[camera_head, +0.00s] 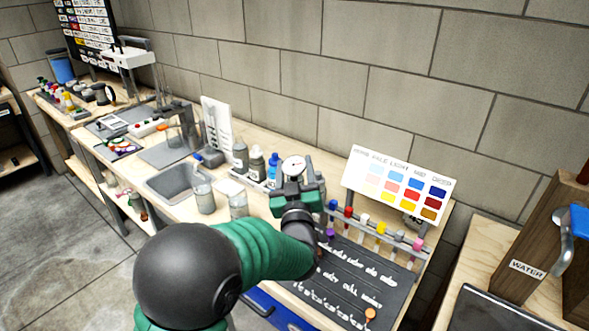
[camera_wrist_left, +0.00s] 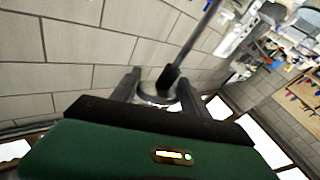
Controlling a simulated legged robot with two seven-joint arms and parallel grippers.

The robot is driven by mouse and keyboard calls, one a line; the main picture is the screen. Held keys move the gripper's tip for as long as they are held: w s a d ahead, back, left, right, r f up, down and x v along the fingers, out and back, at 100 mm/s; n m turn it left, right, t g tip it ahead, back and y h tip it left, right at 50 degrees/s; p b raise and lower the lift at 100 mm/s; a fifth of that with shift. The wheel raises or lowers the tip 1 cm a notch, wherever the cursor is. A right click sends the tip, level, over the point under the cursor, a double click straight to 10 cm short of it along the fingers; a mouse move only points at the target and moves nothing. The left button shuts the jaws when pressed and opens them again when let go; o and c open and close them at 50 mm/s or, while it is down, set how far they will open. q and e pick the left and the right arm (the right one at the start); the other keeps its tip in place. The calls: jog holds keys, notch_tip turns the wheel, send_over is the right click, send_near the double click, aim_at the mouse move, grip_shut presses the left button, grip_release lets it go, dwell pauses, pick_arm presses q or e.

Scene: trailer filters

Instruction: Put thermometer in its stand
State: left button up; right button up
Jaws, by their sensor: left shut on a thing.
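My left gripper (camera_head: 297,185) is over the bench's near right part, its arm coming up from the bottom. It is shut on the thermometer, whose round white dial (camera_head: 293,166) shows just above the fingers. In the left wrist view, the fingers (camera_wrist_left: 157,88) close around the dark collar and rim of the thermometer (camera_wrist_left: 168,78), and its thin grey stem runs up and to the right. I cannot make out which item is the thermometer's stand. My right gripper is in neither view.
A rack with colour-capped tubes (camera_head: 381,231) stands right of my gripper, behind a dark labelled mat (camera_head: 345,275). A colour chart (camera_head: 399,187) leans behind it. Bottles (camera_head: 257,165) and a sink (camera_head: 172,184) are to the left. A wooden WATER box (camera_head: 527,268) stands far right.

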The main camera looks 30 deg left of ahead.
pick_arm(q)
jog(key=shift+d+r, duration=0.15)
jog(key=shift+d, duration=0.15)
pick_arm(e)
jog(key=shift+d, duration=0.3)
pick_arm(q)
jog(key=shift+a, duration=0.15)
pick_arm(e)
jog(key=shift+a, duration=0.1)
pick_arm(q)
jog(key=shift+a, duration=0.3)
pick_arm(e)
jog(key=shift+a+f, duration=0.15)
pick_arm(q)
jog(key=shift+d, duration=0.25)
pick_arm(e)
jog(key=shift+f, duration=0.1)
pick_arm(q)
jog(key=shift+a+f+b, duration=0.1)
jog(key=shift+f+b, duration=0.7)
jog(key=shift+r, duration=0.1)
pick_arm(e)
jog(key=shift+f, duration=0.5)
